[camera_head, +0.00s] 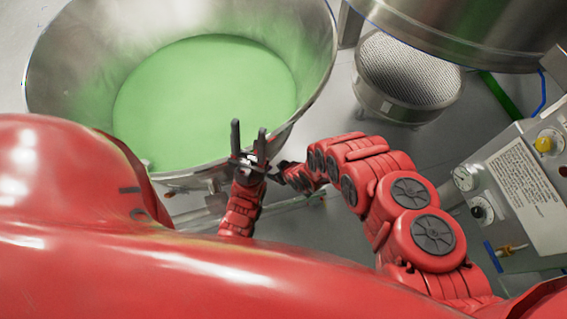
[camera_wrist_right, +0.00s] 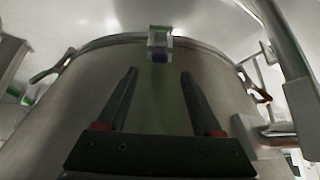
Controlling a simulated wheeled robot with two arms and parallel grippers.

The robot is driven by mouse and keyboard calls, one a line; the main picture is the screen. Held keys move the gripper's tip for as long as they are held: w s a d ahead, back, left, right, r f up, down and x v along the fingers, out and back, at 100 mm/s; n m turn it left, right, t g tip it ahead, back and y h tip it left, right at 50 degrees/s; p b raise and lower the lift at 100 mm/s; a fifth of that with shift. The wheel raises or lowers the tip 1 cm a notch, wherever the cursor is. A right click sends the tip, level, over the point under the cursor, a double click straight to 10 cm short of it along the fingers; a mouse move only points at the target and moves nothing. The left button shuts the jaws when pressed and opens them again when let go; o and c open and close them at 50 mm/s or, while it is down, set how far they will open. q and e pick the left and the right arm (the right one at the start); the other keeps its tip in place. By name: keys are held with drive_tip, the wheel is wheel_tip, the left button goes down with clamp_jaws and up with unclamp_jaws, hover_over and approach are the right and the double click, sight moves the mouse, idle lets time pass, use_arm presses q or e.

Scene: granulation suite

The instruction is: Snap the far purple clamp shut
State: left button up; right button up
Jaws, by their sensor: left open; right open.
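A clamp with a purple part (camera_wrist_right: 159,55) sits at the rim of a steel vessel (camera_wrist_right: 90,95) in the right wrist view, upper middle. I cannot tell whether its latch is closed, or whether it is the far clamp. My right gripper (camera_wrist_right: 160,74) is open and empty below that clamp, its fingers pointing up toward the rim on either side of it, apart from it. In the head view my left gripper (camera_head: 248,128) is open with fingers up, in front of the bowl's near rim. The right gripper is small and mostly hidden beside it there. No purple shows in the head view.
A large steel bowl (camera_head: 318,60) holding green material (camera_head: 205,100) fills the upper left. A control panel (camera_head: 525,180) stands at right. Side latches (camera_wrist_right: 255,90) flank the rim in the wrist view.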

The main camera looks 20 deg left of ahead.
drive_tip(key=p+v, duration=0.5)
drive_tip(key=shift+d+r, duration=0.15)
drive_tip(key=shift+r, duration=0.15)
idle(0.4)
